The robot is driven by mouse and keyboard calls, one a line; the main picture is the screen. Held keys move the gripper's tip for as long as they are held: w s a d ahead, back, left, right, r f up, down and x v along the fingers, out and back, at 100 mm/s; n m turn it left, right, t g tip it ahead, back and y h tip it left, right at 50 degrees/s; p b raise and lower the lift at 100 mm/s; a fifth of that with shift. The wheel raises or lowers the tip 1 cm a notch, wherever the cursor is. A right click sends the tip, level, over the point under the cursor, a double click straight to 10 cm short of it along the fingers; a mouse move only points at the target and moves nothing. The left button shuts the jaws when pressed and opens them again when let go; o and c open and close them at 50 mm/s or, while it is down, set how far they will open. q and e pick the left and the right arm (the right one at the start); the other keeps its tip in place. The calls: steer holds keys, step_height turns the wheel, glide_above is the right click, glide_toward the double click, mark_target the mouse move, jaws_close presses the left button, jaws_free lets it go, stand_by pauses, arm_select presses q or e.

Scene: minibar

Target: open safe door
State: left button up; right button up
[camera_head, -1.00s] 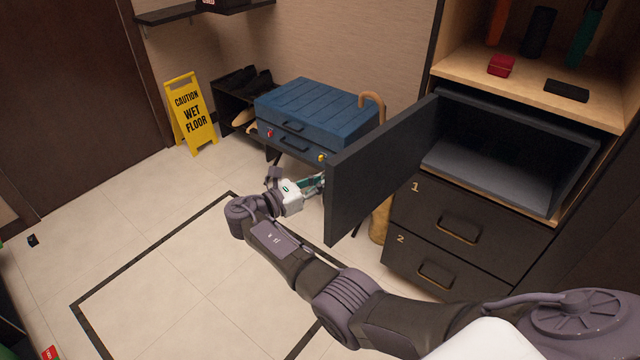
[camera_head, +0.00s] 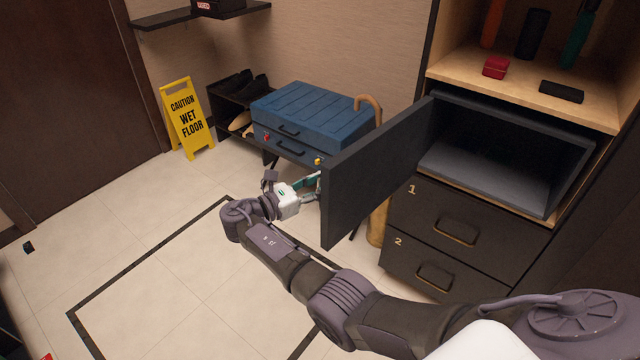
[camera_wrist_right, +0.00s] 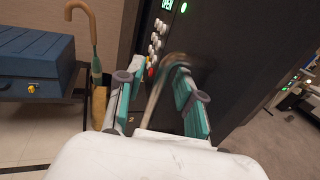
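The dark safe door (camera_head: 375,170) stands swung wide open, out from the safe (camera_head: 490,165), whose grey inside shows and looks empty. In the right wrist view the door's outer face (camera_wrist_right: 235,60) has a keypad (camera_wrist_right: 157,45), a green "OPEN" display (camera_wrist_right: 167,5) and a curved, blurred handle (camera_wrist_right: 156,92). My right gripper (camera_head: 314,188) is at the outer face near the door's free edge. In the wrist view its two teal fingers (camera_wrist_right: 158,100) are apart, with the handle appearing between them; I cannot tell whether they touch it. My left gripper is not in view.
Drawers (camera_head: 452,220) lie below the safe, and a wooden shelf (camera_head: 520,85) with small items is above. A yellow wet-floor sign (camera_head: 187,120) is at left.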

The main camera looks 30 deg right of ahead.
steer(key=a, duration=1.1)
steer(key=shift+s+a, duration=0.3)
steer(key=shift+s, duration=0.15)
